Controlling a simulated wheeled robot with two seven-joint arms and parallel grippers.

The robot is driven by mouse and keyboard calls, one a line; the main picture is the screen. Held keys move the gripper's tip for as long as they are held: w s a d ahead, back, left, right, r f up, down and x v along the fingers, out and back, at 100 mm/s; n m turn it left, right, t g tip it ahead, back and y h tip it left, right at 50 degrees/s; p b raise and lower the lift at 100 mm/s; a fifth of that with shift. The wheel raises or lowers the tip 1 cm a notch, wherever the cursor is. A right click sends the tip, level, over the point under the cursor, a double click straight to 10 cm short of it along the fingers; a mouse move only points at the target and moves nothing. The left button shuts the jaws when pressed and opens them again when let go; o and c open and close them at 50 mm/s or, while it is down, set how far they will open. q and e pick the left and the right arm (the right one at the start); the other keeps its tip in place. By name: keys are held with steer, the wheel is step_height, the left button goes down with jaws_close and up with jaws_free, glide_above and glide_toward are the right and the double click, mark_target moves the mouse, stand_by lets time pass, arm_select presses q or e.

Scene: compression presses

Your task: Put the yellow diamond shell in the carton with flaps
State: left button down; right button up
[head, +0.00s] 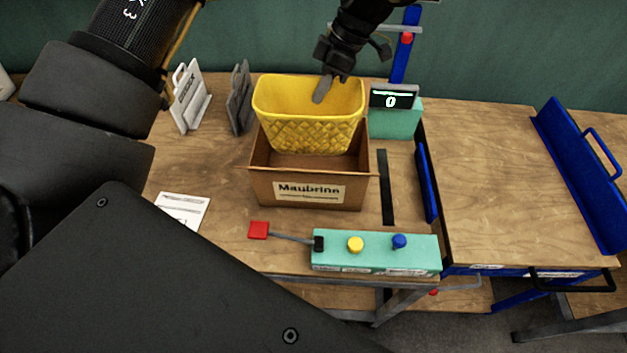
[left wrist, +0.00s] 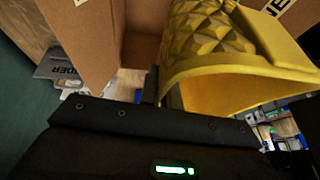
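The yellow shell (head: 309,128), an open tub with a diamond-quilted outside, sits over the back part of the brown carton (head: 265,187), its lower part behind the front wall. The carton has a "Maubrinn" label; I cannot make out separate flaps. My left gripper (head: 325,84) reaches down from above at the shell's back rim, one finger inside the shell. It appears shut on that wall. In the left wrist view the shell (left wrist: 215,60) is close to the fingers, beside brown carton walls (left wrist: 85,45). Whether the shell touches the carton floor is hidden. My right gripper is not in view.
A teal control box (head: 375,252) with yellow and blue knobs and a red-ended lever (head: 259,230) stands in front. A counter display (head: 393,100) is behind right. Grey holders (head: 188,97) stand left, near a paper sheet (head: 182,208). The right wooden table (head: 500,180) is mostly clear.

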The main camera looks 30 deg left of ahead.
arm_select(q)
steer(key=shift+w+f, duration=0.1)
steer(key=shift+f, duration=0.4)
step_height(320, 180, down, 17)
steer(key=p, duration=0.1)
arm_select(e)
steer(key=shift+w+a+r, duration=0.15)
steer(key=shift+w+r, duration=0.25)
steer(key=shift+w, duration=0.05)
arm_select(q)
steer(key=shift+f, duration=0.1)
steer(key=c, duration=2)
jaws_free()
steer(key=shift+f, duration=0.1)
steer(key=shift+c, duration=0.2)
steer(key=o, duration=0.4)
